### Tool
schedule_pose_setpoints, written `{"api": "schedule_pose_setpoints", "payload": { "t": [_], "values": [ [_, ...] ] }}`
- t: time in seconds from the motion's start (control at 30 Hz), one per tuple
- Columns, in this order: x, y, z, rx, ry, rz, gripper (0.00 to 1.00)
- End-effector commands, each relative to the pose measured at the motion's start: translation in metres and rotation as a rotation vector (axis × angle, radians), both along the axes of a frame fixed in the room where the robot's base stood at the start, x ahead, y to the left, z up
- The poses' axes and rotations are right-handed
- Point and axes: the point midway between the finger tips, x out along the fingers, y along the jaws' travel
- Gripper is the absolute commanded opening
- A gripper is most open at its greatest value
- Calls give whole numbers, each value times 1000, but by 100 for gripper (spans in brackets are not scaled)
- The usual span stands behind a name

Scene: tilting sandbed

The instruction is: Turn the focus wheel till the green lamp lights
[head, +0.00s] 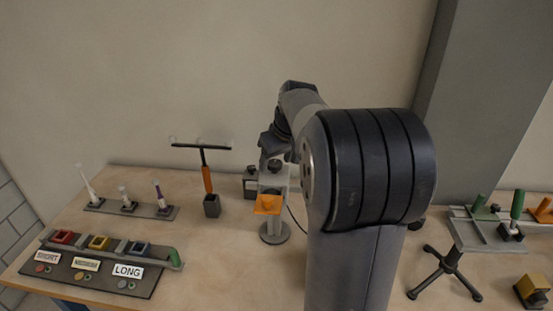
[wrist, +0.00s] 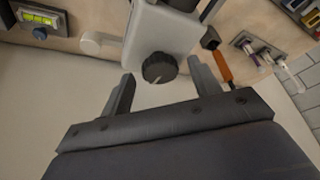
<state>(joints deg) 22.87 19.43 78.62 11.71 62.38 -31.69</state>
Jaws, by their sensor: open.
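The focus wheel (wrist: 158,67) is a dark ribbed knob with a pale pointer mark, on the side of a white instrument body (wrist: 165,30) in the wrist view. My gripper (wrist: 160,70) is open, with one finger on each side of the wheel and a visible gap to both. I cannot tell how deep the wheel sits between the fingers. In the head view the instrument (head: 274,225) stands on the table with an orange plate (head: 268,204), partly behind my arm. A box with a lit yellow-green display (wrist: 41,19) shows in the wrist view. I cannot make out a green lamp.
A T-handled tool (head: 207,178) stands in a dark holder just left of the instrument. A rack of small brushes (head: 130,208) and a labelled tray (head: 100,271) lie further left. A black tripod stand (head: 446,270) and a grey fixture (head: 480,235) are at right.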

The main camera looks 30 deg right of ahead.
Motion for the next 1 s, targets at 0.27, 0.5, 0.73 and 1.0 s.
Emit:
{"api": "schedule_pose_setpoints", "payload": {
  "t": [0.27, 0.5, 0.73, 1.0],
  "values": [
    [1, 0, -2, 0, 0, 0, 59],
    [1, 0, -1, 0, 0, 0, 40],
    [1, 0, -1, 0, 0, 0, 22],
    [1, 0, -1, -1, 0, -9, 15]
  ]
}}
